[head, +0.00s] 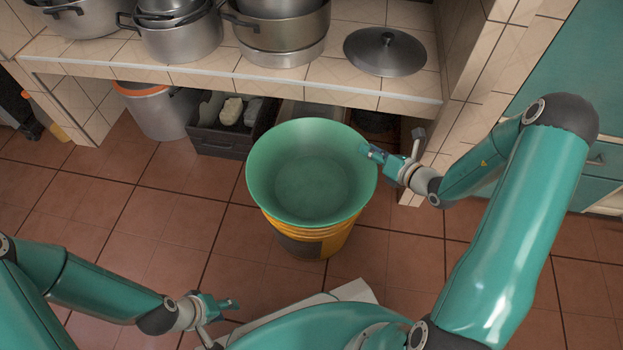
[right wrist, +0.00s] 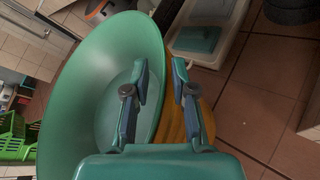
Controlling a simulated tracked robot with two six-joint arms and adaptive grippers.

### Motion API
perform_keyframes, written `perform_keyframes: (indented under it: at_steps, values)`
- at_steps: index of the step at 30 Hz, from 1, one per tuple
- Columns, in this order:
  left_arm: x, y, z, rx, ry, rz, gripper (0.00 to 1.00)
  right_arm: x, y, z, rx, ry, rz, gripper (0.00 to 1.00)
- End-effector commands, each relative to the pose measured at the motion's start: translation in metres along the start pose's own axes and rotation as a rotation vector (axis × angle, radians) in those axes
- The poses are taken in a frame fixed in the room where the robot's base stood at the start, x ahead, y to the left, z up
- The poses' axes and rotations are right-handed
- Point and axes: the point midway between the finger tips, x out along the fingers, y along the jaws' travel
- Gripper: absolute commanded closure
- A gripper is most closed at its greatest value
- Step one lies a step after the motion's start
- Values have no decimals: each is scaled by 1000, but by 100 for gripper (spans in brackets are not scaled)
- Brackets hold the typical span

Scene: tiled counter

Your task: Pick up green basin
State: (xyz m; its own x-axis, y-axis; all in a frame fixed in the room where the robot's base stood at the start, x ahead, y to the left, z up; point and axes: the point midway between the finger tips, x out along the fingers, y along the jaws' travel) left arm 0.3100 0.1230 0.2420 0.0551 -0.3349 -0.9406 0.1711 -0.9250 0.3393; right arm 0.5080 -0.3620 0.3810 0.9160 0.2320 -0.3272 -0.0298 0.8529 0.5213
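The green basin (head: 311,180) is a wide, round, empty bowl resting on top of a yellow bucket (head: 325,243) on the floor. It fills the left of the right wrist view (right wrist: 88,85). My right gripper (head: 371,153) is at the basin's right rim. In the right wrist view its two fingers (right wrist: 160,84) are apart, one on the basin's inner side and one outside, with the rim between them. I see no clear contact. My left gripper (head: 226,303) is low at the left, away from the basin; its finger opening is too small to judge.
A tiled counter (head: 345,92) with several metal pots and a lid (head: 385,51) stands behind the basin. Under it are a black crate (head: 222,140) and a white bucket (head: 158,112). A tiled pillar (head: 462,125) is close behind my right gripper. The floor left of the basin is clear.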

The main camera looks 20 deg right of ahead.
Motion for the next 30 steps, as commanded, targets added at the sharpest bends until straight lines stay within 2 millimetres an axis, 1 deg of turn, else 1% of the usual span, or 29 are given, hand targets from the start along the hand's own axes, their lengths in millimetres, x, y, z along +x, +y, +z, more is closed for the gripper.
perform_keyframes:
  at_steps: [1, 3, 23, 30]
  values:
    - [0, 0, 0, 0, 0, 0, 60, 0, 0, 0, 0, 0, 0, 88]
    - [0, 0, 0, 0, 0, 0, 60, 0, 0, 0, 0, 0, 0, 100]
    - [0, 0, 0, 0, 0, 0, 60, -1, 0, 1, 1, -1, -1, 100]
    - [-7, 2, 0, 0, 0, 0, 60, -5, 7, 11, 0, -2, 0, 100]
